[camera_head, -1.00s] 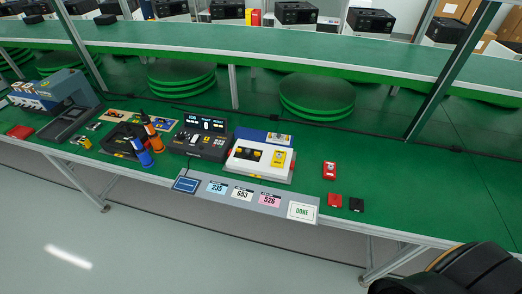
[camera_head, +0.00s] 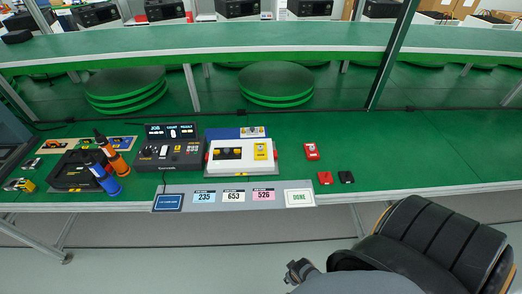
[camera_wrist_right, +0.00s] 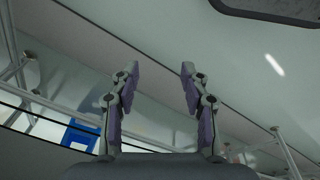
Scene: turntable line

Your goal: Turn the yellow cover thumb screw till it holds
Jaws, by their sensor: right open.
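A white fixture (camera_head: 240,166) lies on the green bench in the middle of the head view. On its right side is a small yellow cover (camera_head: 260,151), and on its left are dark and yellow parts (camera_head: 227,153). The thumb screw is too small to make out for sure. My right gripper (camera_head: 298,270) is low in the head view, in front of the bench and well apart from the fixture. In the right wrist view its two fingers (camera_wrist_right: 160,72) are spread with nothing between them. My left gripper is not in view.
A dark console (camera_head: 169,155) with a display stands left of the fixture. Orange and blue bottles (camera_head: 112,158) stand farther left. A grey strip (camera_head: 176,189) with number cards and a DONE card (camera_head: 299,197) runs along the front edge. Small red and black pieces (camera_head: 325,178) lie right.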

